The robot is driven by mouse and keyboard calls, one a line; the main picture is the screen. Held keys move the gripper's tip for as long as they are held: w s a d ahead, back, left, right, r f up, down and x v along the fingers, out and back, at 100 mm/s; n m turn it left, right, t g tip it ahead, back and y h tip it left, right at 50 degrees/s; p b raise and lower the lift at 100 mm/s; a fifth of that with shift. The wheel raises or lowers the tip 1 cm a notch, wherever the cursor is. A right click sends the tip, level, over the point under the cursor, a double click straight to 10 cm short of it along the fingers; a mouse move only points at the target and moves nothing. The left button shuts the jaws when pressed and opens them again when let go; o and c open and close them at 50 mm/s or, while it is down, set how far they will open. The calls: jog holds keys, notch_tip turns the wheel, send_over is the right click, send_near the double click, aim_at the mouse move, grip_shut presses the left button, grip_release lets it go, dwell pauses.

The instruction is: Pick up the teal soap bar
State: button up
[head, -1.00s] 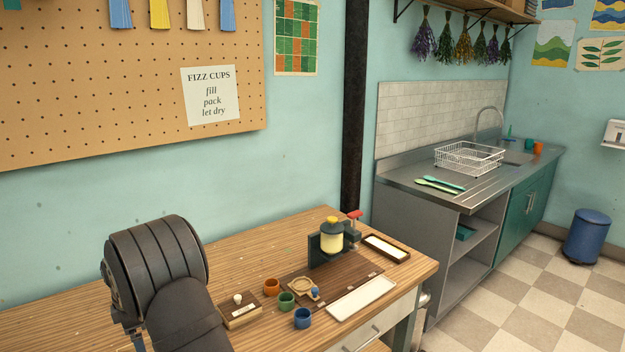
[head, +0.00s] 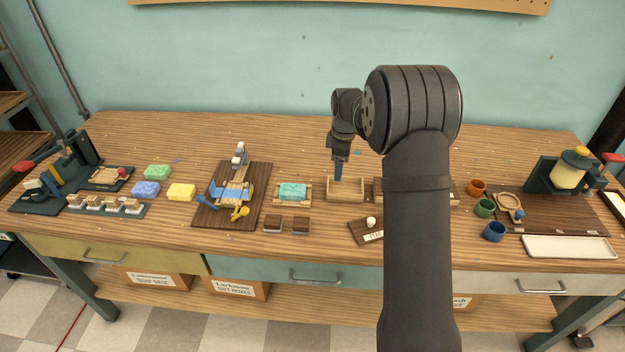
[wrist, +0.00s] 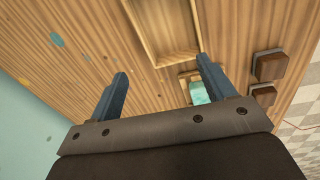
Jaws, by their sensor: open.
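The teal soap bar (head: 292,191) lies on a small wooden tray (head: 279,201) near the middle of the table. It also shows in the wrist view (wrist: 199,93), partly hidden behind one finger. My gripper (head: 338,178) hangs above the table, to the right of the soap, by an empty wooden box (head: 346,196). In the wrist view my gripper's two blue fingers (wrist: 162,82) stand wide apart with nothing between them, above the bare wood and the tray.
Two brown blocks (head: 287,225) sit just in front of the soap tray. A dark board with a blue and yellow device (head: 232,195) stands to its left. Green, blue and yellow soaps (head: 181,192) lie farther left. The back of the table is clear.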

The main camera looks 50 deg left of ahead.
notch_tip(320, 180, up, 10)
jog(key=n+h, duration=0.1)
send_over(292, 189)
jog(key=shift+g, duration=0.4)
jog(key=f, duration=1)
jog(key=shift+w+a+f, duration=0.2)
jog(key=shift+w+f, duration=0.05)
jog(key=shift+f, duration=0.15)
jog(key=shift+s+d+f, duration=0.1)
jog(key=shift+f, duration=1.45)
jog(key=shift+s+d+f, duration=0.1)
jog(key=shift+f, duration=1.4)
jog(key=c, duration=1.1)
